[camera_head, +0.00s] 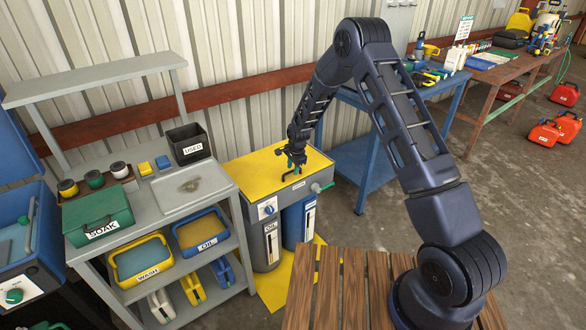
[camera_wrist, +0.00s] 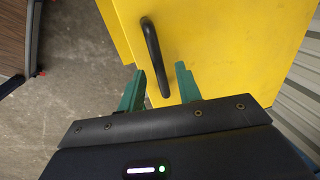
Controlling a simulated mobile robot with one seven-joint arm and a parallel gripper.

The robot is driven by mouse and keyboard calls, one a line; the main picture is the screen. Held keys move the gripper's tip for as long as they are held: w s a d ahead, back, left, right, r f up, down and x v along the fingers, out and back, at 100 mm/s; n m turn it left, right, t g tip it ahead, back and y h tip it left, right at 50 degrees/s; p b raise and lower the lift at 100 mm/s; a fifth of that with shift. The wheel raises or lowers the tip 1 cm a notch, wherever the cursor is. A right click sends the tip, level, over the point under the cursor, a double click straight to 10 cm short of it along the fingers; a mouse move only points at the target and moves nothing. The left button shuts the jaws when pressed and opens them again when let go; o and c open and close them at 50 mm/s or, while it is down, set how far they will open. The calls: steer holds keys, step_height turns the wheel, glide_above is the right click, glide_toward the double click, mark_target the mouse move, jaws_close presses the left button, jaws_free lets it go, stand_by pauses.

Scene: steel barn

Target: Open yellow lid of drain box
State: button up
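The drain box's yellow lid (camera_head: 252,172) lies flat and closed on top of the box, in the middle of the head view. It fills much of the wrist view (camera_wrist: 225,45). A black bar handle (camera_wrist: 152,45) stands on the lid. My gripper (camera_head: 291,163) is over the lid, pointing down. Its two green fingers (camera_wrist: 160,70) are apart, and the near end of the handle shows between them. They do not look closed on it, and I cannot tell how far down they reach. In the head view the gripper partly hides the handle.
A grey shelf bench with a green SOAK box (camera_head: 97,212), a black USED bin (camera_head: 188,144) and WASH (camera_head: 142,259) and OIL (camera_head: 201,231) trays stands left of the drain box. A blue table (camera_head: 365,160) stands behind right. A wooden slatted surface (camera_head: 330,290) is in front.

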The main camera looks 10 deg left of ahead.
steer(key=shift+f, duration=0.1)
steer(key=shift+c, duration=0.2)
jaws_close()
steer(key=shift+w+a+r, duration=0.1)
steer(key=shift+r, duration=0.4)
steer(key=w+a+r, duration=0.5)
steer(key=r, duration=0.5)
steer(key=w+a+r, duration=0.5)
steer(key=a+r, duration=0.1)
steer(key=r, duration=0.3)
steer(key=w+a+r, duration=0.3)
steer(key=w+a, duration=0.6)
steer(key=w, duration=0.1)
steer(key=shift+w+a+r, duration=0.2)
steer(key=shift+a+r, duration=0.05)
steer(key=shift+a, duration=0.1)
